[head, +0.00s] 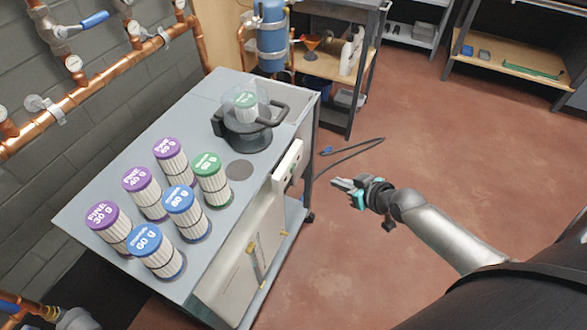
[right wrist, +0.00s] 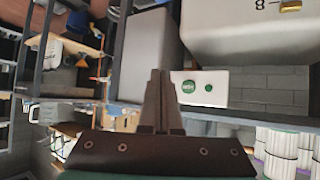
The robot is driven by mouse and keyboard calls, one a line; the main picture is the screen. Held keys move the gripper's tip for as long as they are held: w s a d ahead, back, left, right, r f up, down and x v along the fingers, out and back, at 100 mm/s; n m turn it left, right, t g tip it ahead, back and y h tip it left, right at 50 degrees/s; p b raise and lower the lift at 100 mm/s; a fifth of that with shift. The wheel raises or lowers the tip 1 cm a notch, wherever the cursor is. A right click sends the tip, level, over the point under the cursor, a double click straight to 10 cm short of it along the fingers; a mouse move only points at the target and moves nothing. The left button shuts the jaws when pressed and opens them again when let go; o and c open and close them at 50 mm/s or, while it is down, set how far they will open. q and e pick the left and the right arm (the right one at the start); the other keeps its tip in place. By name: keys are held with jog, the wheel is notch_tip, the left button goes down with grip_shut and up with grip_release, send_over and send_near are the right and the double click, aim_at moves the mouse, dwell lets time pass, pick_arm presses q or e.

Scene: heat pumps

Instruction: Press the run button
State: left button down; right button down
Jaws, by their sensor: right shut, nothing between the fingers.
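A white control panel (right wrist: 215,90) shows in the right wrist view with a larger green disc with pale lettering (right wrist: 189,87) and a smaller green dot (right wrist: 208,88) beside it; the lettering is too small to read. In the head view the panel (head: 288,165) is on the right side of the grey cart, its face turned mostly away. My right gripper (head: 345,184) is shut and empty, to the right of the panel and apart from it. In the right wrist view its fingers (right wrist: 160,78) appear just left of the larger green disc. My left gripper is not in view.
The grey cart (head: 105,195) carries several filter cartridges with purple, blue and green caps and a dark filter housing (head: 245,130). A shelf rack (head: 325,65) stands behind it. Copper pipes (head: 100,92) run along the left wall. The floor right of the cart is mostly clear.

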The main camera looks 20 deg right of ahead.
aim_at(293, 168)
jog(key=w+a, duration=0.5)
jog(key=w, duration=0.1)
jog(key=shift+w+a, duration=0.3)
jog(key=shift+a, duration=0.1)
dwell(0.9)
dwell(1.0)
jog(key=shift+w+a, duration=0.25)
jog(key=shift+w, duration=0.1)
